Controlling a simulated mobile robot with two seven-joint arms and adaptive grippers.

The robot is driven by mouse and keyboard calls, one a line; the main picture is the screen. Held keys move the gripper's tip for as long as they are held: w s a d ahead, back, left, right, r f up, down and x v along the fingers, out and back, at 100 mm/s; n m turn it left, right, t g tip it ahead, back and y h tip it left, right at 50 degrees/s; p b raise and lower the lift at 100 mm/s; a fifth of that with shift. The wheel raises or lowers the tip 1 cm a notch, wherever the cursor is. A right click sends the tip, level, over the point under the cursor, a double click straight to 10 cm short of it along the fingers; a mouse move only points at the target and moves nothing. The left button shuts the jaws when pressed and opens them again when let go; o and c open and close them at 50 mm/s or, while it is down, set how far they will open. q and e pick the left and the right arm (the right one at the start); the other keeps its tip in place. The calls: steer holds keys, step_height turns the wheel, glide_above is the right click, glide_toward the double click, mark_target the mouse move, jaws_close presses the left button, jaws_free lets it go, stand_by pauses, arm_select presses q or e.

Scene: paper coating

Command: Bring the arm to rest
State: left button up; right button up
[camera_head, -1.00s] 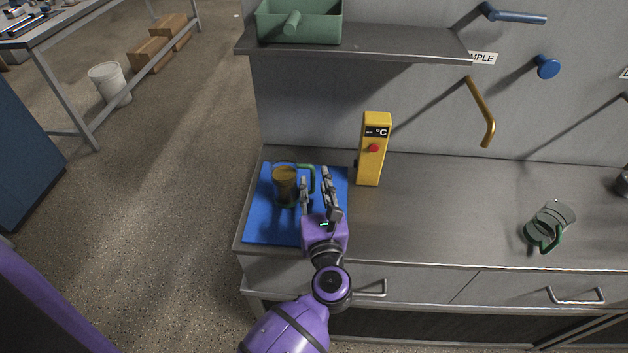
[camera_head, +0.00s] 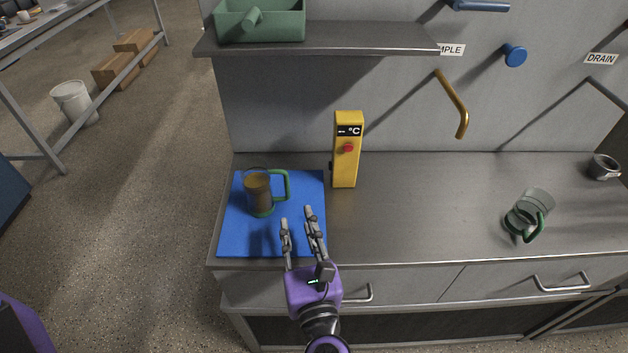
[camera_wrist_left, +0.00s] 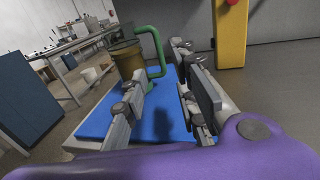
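My left gripper (camera_head: 300,226) is open and empty, with its fingers over the front right part of the blue mat (camera_head: 238,232). A glass mug with brown contents and a green handle (camera_head: 258,192) stands upright on the mat, just beyond and left of my fingers, apart from them. In the left wrist view the mug (camera_wrist_left: 127,60) is ahead of the spread fingers (camera_wrist_left: 160,95), with nothing between them. My right gripper does not show in any view.
A yellow temperature device (camera_head: 346,160) stands right of the mat. A grey shelf (camera_head: 330,40) holds a green bin (camera_head: 285,22) above. The middle of the counter is clear.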

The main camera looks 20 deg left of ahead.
arm_select(q)
steer(key=shift+s+a+r+m+t+p, duration=0.15)
steer(key=shift+r+m+t, duration=0.1)
steer(key=shift+m, duration=0.3)
steer(key=shift+s+d+r+m+t+p, duration=0.15)
steer(key=shift+m+t, duration=0.1)
steer(key=shift+m, duration=0.3)
steer(key=s+d+f+m+h+p, duration=0.15)
steer(key=s+m+h, duration=0.3)
steer(key=m, duration=0.75)
steer(key=s+d+f+m+h+p, duration=0.1)
steer(key=s+f+m+h+p, duration=0.3)
steer(key=m, duration=0.8)
steer(key=s+a+f+m+g+p, duration=0.1)
steer(key=s+a+f+m+g, duration=0.2)
steer(key=s+f+m, duration=0.3)
steer(key=s+a+f+m+g+p, duration=0.1)
steer(key=s+a+f+m+g, duration=0.3)
steer(key=s+f+m, duration=0.2)
steer(key=s+m, duration=0.2)
steer(key=s, duration=0.1)
steer(key=shift+a+f+m+g, duration=0.25)
steer(key=shift+f+m+g, duration=0.05)
steer(key=shift+m+g, duration=0.1)
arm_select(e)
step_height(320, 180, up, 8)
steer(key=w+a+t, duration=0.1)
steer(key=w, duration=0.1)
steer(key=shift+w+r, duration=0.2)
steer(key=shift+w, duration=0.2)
